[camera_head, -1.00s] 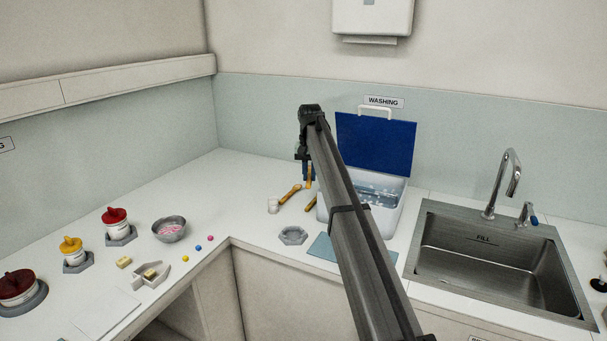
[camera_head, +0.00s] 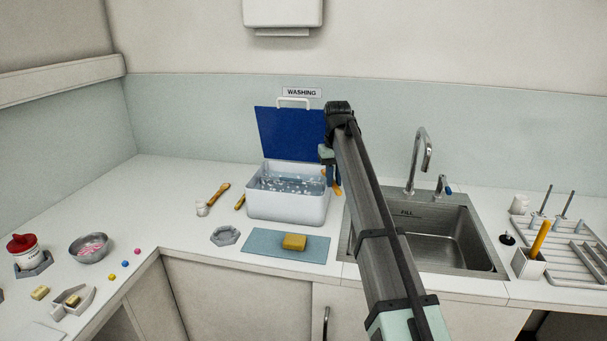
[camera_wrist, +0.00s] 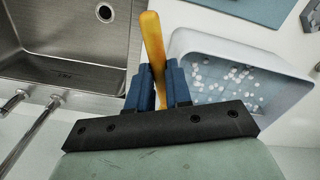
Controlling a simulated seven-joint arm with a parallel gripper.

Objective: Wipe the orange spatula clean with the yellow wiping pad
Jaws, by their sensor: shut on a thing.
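My gripper (camera_head: 331,176) is shut on the orange spatula (camera_wrist: 152,42), between the washing tub and the sink. In the wrist view, the two blue fingers of my gripper (camera_wrist: 158,80) close around its orange length. Its far end points away from the fingers, and I cannot make out any residue on it. In the head view only a short orange piece shows below the fingers, partly behind my arm. The yellow wiping pad (camera_head: 294,242) lies on the blue-grey mat (camera_head: 262,246) in front of the tub, apart from my gripper.
The white tub (camera_head: 287,207) holds water with white bits, its blue lid (camera_head: 289,134) raised. The steel sink (camera_head: 440,240) is at right, with a tap (camera_head: 420,160). A holder (camera_head: 528,264) and rack stand farther right. Brush-like tools (camera_head: 218,193) lie left of the tub.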

